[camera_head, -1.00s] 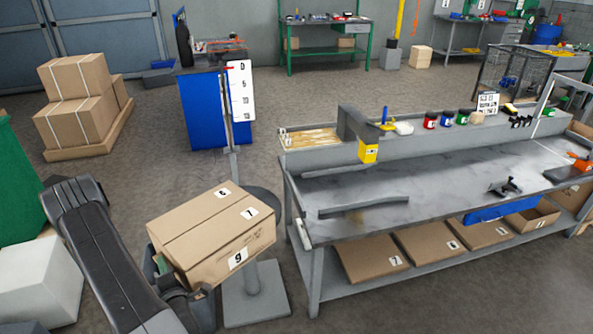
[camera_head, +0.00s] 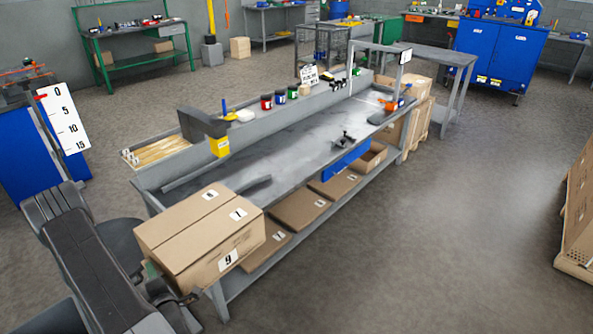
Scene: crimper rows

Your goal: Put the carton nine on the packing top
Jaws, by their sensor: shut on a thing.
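Carton nine (camera_head: 200,238) is a brown cardboard box with a 9 label on its front face and more number labels on its top. My gripper (camera_head: 166,286) is shut on its left lower side and holds it up, slightly tilted. The carton hides part of the gripper. A long workbench with a grey top (camera_head: 290,140) stands behind the carton. The carton overlaps the bench's near left end in the picture, and I cannot tell whether it is over the top. No sign names the packing top.
Cartons (camera_head: 300,205) lie on the shelf below. A bare grey table (camera_head: 435,56) stands beyond.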

